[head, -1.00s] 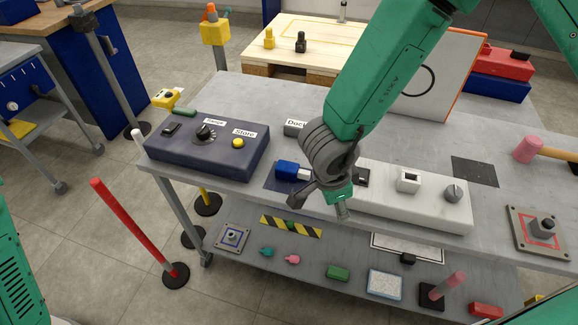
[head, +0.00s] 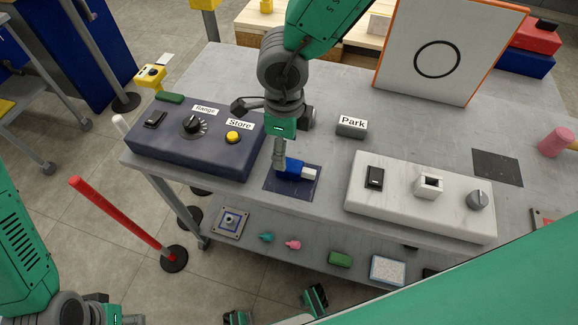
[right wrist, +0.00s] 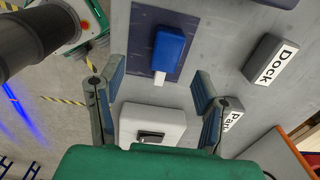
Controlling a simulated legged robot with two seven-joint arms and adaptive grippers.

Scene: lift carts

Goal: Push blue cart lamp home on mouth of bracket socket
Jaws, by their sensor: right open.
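The blue block with a white end (head: 295,170), which looks like the cart lamp, lies on a dark blue mat (head: 300,188), its white end toward the white panel. A white square piece with an open hole (head: 429,183), possibly the bracket socket, stands on that panel. My right gripper (head: 279,157) points down and overlaps the block's left end in the head view. In the right wrist view its fingers (right wrist: 152,88) are apart and empty, with the block (right wrist: 169,47) ahead of them; I see no grip. My left gripper (head: 132,319) shows only partly at the lower left.
The white panel (head: 385,210) also carries a black rocker and a grey knob. A dark blue control box (head: 185,165) stands left of the mat. Park (head: 352,130) and Dock (right wrist: 268,60) blocks stand behind. A framed board (head: 435,50) stands at the back.

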